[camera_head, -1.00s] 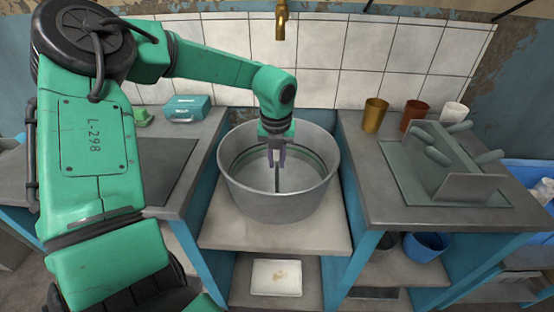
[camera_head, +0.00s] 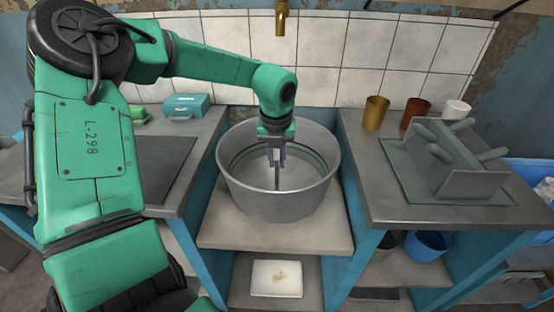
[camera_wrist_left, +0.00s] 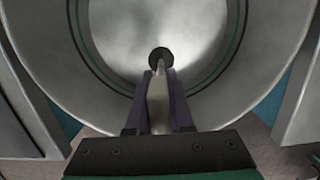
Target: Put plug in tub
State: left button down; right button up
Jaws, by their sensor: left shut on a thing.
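The tub (camera_head: 270,204) is a large round grey metal basin on the low shelf between two counters. Its inside wall with a green stripe also shows in the left wrist view (camera_wrist_left: 40,50). My left gripper (camera_head: 277,158) points down into the tub and is shut on the plug's pale handle. In the left wrist view the gripper (camera_wrist_left: 158,92) holds the plug (camera_wrist_left: 160,57), whose dark round end shows beyond the fingertips, over the tub floor. I cannot tell whether the plug touches the floor. My right gripper is not in view.
A brass tap (camera_head: 281,18) hangs above the tub. Three cups, one of them gold (camera_head: 376,113), and a grey rack (camera_head: 450,165) stand on the right counter. A teal box (camera_head: 187,107) stands on the left counter. A white tray (camera_head: 276,278) lies below.

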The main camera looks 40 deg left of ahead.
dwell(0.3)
pick_arm(q)
jog(key=shift+c, duration=0.4)
grip_release()
jog(key=shift+r, duration=0.1)
jog(key=shift+r+p, duration=2.2)
jog(key=shift+r, duration=1.45)
